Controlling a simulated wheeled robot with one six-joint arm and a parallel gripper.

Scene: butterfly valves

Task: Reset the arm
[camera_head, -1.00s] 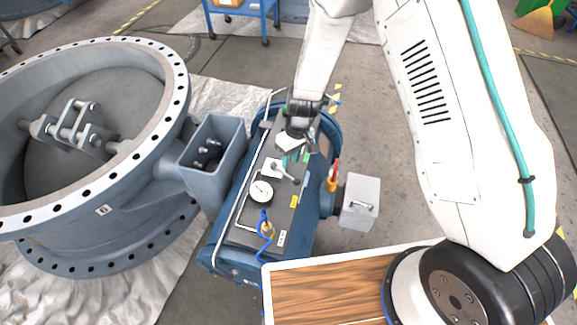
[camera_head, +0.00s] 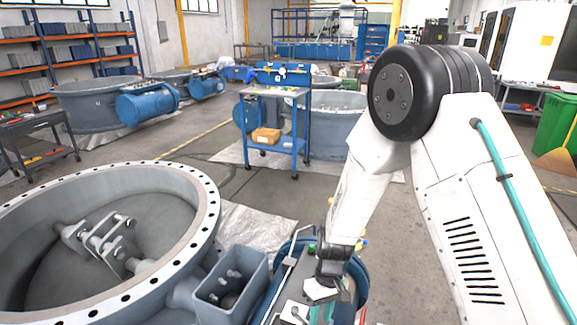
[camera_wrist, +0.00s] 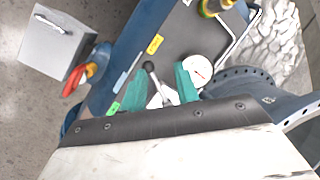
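My gripper (camera_wrist: 157,88) has two teal fingers, spread apart with a gap between them. It also shows low in the head view (camera_head: 323,306), over the valve's control panel. In the wrist view, a small lever with a dark round knob (camera_wrist: 150,67) lies in the gap, and neither finger visibly closes on it. A white dial gauge (camera_wrist: 196,70) is just right of the right finger. The dark panel (camera_wrist: 178,45) lies below the gripper. My white arm reaches down to it from the right in the head view.
The large grey valve ring (camera_head: 204,220) stands at the left, with a grey open box (camera_head: 232,282) beside the panel. A blue wheeled cart (camera_head: 275,128) stands further back. The wrist view shows a red handle (camera_wrist: 74,80) and grey box (camera_wrist: 55,45). Floor is clear beyond the ring.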

